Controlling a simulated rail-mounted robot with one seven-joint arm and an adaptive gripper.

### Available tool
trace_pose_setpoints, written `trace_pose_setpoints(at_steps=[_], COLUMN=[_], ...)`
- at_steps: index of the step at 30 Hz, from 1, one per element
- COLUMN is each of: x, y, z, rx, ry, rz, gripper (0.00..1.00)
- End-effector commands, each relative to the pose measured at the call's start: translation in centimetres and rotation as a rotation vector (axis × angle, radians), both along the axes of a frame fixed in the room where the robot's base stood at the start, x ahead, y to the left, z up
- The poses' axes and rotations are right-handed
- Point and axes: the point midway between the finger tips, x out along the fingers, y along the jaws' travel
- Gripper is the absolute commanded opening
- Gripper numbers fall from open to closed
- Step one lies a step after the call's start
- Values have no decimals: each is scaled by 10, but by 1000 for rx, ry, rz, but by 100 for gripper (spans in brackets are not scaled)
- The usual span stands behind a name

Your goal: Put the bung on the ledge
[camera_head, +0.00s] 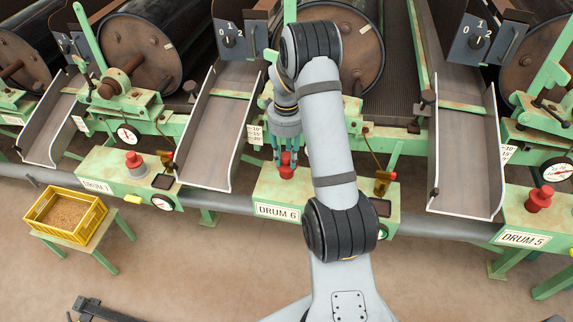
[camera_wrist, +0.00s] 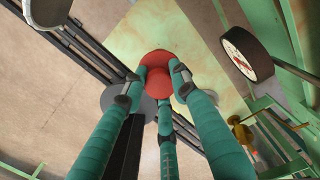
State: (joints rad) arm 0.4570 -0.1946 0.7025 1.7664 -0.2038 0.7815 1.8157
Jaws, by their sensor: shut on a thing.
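The red bung (camera_head: 288,159) is between the teal fingers of my gripper (camera_head: 284,155), above the green housing marked DRUM 6 (camera_head: 262,189). In the wrist view the bung (camera_wrist: 158,65) shows a wide red flange and a narrower knob. My gripper (camera_wrist: 155,88) is shut on it, with the fingers around it. A pale green top, likely the ledge (camera_wrist: 165,30), shows beyond the bung. I cannot tell whether the bung touches it. My arm hides part of the housing in the head view.
Similar red parts stand on the neighbouring housings, left (camera_head: 134,164) and right (camera_head: 538,200). A brass-coloured fitting (camera_head: 383,184) and a round gauge (camera_wrist: 246,53) are near the gripper. Metal chutes (camera_head: 212,130) and (camera_head: 465,160) flank it. A yellow crate (camera_head: 66,235) stands at lower left.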

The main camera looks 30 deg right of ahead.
Motion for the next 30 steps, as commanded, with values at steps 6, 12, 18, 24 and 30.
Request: trace_pose_setpoints(at_steps=[6, 12, 18, 24, 30], x=[1, 2, 2, 2, 2], y=[3, 3, 3, 3, 3], z=[-20, -41, -42, -47, -45], rx=[0, 0, -1, 0, 0], ry=[5, 1, -1, 0, 0], rz=[1, 1, 0, 1, 1], gripper=[0, 0, 0, 0, 38])
